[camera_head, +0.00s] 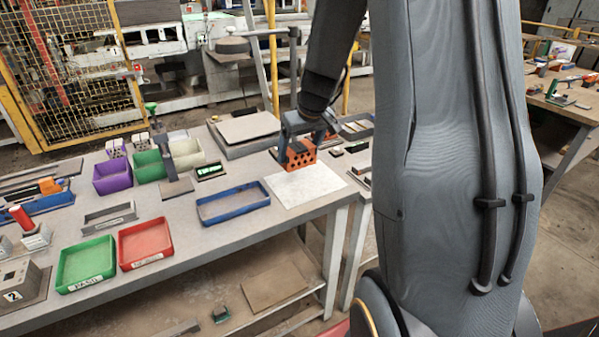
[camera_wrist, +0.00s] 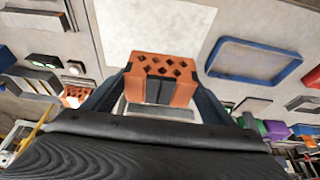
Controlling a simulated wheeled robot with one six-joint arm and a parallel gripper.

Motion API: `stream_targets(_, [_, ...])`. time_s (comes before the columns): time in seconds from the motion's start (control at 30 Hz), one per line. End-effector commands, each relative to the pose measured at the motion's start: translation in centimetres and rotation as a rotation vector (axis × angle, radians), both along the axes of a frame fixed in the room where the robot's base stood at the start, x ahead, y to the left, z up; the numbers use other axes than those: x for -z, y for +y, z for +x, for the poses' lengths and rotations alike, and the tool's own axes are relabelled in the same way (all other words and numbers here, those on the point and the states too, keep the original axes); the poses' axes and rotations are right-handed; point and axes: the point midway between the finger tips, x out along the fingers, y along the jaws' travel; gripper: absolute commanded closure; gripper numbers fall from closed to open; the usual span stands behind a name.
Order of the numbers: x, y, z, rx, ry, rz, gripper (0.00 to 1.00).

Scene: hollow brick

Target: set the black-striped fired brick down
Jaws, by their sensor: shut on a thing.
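The fired brick (camera_head: 299,154) is orange-red with rows of holes; in the wrist view the brick (camera_wrist: 181,72) shows dark stripes on its near face. My gripper (camera_head: 302,138) is shut on it, one finger at each side. In the head view the brick is at the back edge of a white sheet (camera_head: 305,186) on the bench. The sheet also shows beyond the brick in the wrist view (camera_wrist: 150,28). I cannot tell whether the brick touches the bench or hangs just above it. Its underside is hidden.
A blue tray (camera_head: 233,203) lies left of the sheet. A red tray (camera_head: 145,243) and a green tray (camera_head: 86,263) are farther left. Purple, green and cream bins (camera_head: 112,177) stand behind. A grey plate (camera_head: 247,127) is at the back. Most of the white sheet is clear.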

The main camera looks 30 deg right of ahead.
Motion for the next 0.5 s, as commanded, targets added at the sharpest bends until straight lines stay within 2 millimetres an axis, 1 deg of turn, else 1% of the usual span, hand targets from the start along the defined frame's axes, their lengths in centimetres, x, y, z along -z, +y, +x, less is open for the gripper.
stream_targets(0.03, [1.0, -0.2, -0.1, 0.005, 0.003, 0.003, 0.53])
stream_targets(0.1, [2.1, -0.4, -0.1, 0.008, 0.002, 0.001, 0.53])
stream_targets(0.33, [4.3, -0.5, -0.1, 0.009, 0.001, 0.002, 0.53])
stream_targets(0.5, [6.7, -0.4, -0.1, 0.007, 0.0, 0.001, 0.53])
